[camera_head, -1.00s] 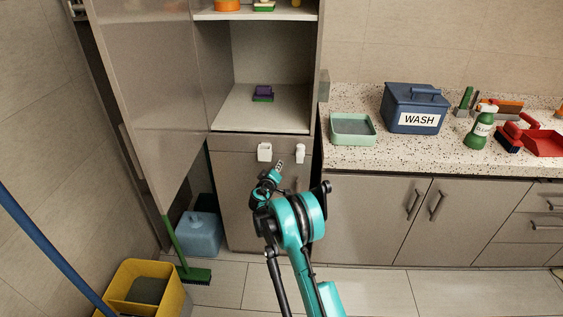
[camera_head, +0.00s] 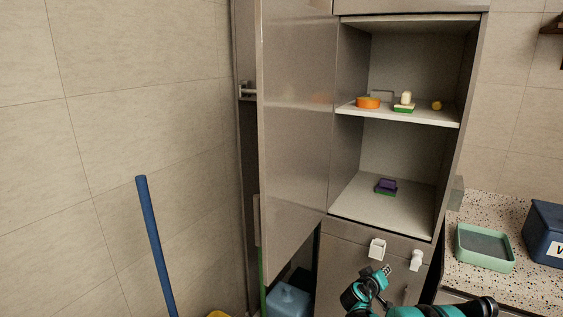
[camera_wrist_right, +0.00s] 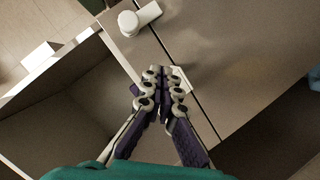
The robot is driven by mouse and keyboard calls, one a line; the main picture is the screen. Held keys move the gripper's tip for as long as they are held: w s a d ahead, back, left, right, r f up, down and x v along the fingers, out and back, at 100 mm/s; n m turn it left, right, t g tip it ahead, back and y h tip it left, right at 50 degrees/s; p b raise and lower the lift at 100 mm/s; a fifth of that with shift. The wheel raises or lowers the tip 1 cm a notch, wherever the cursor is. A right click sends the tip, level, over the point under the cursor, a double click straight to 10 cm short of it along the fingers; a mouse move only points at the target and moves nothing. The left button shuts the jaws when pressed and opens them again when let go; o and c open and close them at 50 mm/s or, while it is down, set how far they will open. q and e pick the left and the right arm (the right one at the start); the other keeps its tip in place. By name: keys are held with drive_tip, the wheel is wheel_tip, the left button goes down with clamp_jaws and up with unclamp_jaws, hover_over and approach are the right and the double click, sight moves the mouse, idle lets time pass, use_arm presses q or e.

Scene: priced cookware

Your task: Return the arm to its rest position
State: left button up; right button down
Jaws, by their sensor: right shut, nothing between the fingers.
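My right gripper (camera_head: 385,270) is low in the head view, in front of the lower cabinet front (camera_head: 340,262). Its fingers are together and empty. In the right wrist view the closed fingertips (camera_wrist_right: 162,75) point at the cabinet front, near a white round-ended fitting (camera_wrist_right: 129,23). I cannot tell whether they touch the front. The teal right arm (camera_head: 425,311) comes in from the bottom edge. My left gripper is not in view.
The tall cabinet's door (camera_head: 295,130) stands open. Its shelves hold a purple-and-green item (camera_head: 386,186), an orange item (camera_head: 368,102) and other small things. A green tray (camera_head: 485,247) and blue bin (camera_head: 545,232) sit on the counter. A blue pole (camera_head: 156,245) stands at left.

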drive_tip(key=s+a+r+m+g+y, duration=0.1)
drive_tip(key=s+a+r+y, duration=0.2)
drive_tip(key=s, duration=0.5)
drive_tip(key=s+a+r+g+y, duration=0.1)
drive_tip(key=s+a+r, duration=0.35)
drive_tip(key=s, duration=0.35)
drive_tip(key=s+a+f+g+y, duration=0.1)
drive_tip(key=s+a, duration=0.4)
drive_tip(key=s, duration=0.6)
drive_tip(key=s+a+f+y, duration=0.2)
drive_tip(key=s+a+y, duration=0.2)
drive_tip(key=s, duration=0.7)
drive_tip(key=shift+a+g+y, duration=0.3)
drive_tip(key=shift+a+g, duration=0.1)
drive_tip(key=shift+a, duration=0.8)
